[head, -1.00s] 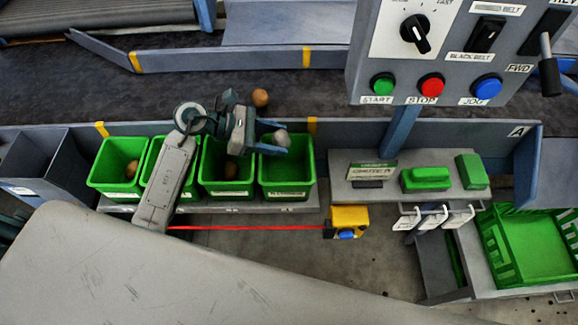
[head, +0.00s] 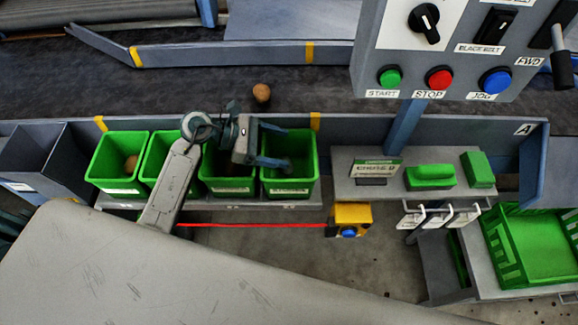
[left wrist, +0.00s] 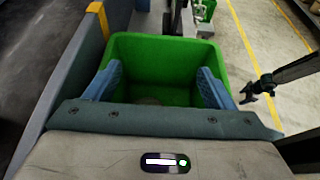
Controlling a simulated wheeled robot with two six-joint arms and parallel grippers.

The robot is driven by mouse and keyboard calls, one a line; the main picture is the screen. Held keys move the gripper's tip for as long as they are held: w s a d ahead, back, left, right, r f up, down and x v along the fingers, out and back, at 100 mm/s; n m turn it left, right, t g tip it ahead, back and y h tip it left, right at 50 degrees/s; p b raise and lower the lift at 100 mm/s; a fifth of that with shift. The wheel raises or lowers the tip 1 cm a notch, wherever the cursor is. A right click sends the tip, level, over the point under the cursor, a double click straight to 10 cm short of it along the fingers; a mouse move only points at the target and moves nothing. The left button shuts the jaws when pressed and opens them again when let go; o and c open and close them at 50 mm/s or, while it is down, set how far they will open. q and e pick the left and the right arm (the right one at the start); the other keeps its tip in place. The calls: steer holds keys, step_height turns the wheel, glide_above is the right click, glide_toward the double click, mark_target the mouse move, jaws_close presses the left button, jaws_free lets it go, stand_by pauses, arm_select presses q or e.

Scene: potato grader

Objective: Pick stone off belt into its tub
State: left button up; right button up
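My left gripper (head: 274,146) is open over the rightmost green tub (head: 290,190), with nothing between its fingers. In the left wrist view, the blue fingers (left wrist: 158,82) stand wide apart above that tub (left wrist: 155,48). A dull grey-brown shape, likely the stone (left wrist: 148,101), shows low inside the tub, partly hidden by the gripper body. A brown potato (head: 262,93) lies on the dark belt (head: 190,88) behind the arm. A dark gripper-like part, likely my right gripper (left wrist: 258,88), shows at the right of the left wrist view, too small to read.
More green tubs (head: 118,188) stand in the row to the left; the leftmost holds a brown potato (head: 131,163). The control panel (head: 450,60) hangs at upper right. A green crate (head: 535,245) is at right.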

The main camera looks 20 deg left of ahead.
arm_select(q)
steer(key=b+v, duration=0.3)
steer(key=v, duration=0.7)
steer(key=shift+a+b, duration=0.3)
steer(key=shift+a, duration=0.1)
arm_select(e)
steer(key=f, duration=0.1)
steer(key=w+f, duration=0.1)
steer(key=f, duration=0.1)
steer(key=shift+a+f, duration=0.1)
arm_select(q)
steer(key=shift+s+r, duration=0.1)
arm_select(e)
steer(key=shift+a, duration=0.2)
steer(key=shift+s, duration=0.1)
